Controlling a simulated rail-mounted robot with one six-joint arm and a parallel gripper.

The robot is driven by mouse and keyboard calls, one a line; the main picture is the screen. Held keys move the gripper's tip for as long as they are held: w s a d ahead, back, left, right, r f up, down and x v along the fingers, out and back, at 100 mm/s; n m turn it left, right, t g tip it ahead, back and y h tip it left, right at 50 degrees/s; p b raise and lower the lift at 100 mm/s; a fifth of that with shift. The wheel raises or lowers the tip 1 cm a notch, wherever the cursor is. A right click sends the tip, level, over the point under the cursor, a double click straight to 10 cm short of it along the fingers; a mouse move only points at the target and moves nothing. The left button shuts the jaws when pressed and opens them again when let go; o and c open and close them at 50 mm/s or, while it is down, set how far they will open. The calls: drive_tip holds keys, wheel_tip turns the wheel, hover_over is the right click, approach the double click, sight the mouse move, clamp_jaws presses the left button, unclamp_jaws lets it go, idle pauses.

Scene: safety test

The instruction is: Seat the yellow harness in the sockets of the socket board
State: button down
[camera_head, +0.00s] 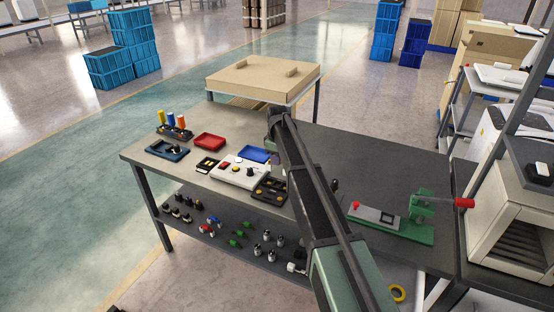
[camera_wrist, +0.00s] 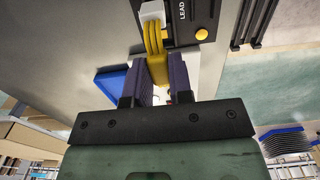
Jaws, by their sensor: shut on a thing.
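In the wrist view my gripper (camera_wrist: 157,85) has its two purple fingers closed on the yellow harness (camera_wrist: 156,62). The harness's yellow wires run up to a white connector (camera_wrist: 152,10) at the edge of a dark board (camera_wrist: 183,33) lettered "LEAD", with a yellow button on it. This looks like the socket board; I cannot tell whether the connector sits in a socket or only lies over it. In the head view my arm hides the harness and fingertips. A dark board (camera_head: 270,189) with yellow spots lies beside my arm on the table, probably the same board.
A white control box (camera_head: 239,171), red tray (camera_head: 209,141), blue tray (camera_head: 254,154) and dark-blue tray (camera_head: 167,150) lie to the left. A green fixture (camera_head: 412,232) with a red handle stands right. A cardboard-coloured box (camera_head: 263,78) stands behind the table.

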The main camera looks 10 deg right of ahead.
drive_tip(key=shift+a+f+b, duration=0.1)
drive_tip(key=shift+f+b, duration=2.25)
drive_tip(key=shift+f, duration=0.25)
drive_tip(key=shift+f+b, duration=0.95)
drive_tip(key=c, duration=0.5)
unclamp_jaws()
drive_tip(key=shift+c, duration=0.2)
wheel_tip(320, 180, up, 7)
drive_tip(key=p, duration=0.7)
drive_tip(key=shift+r, duration=0.1)
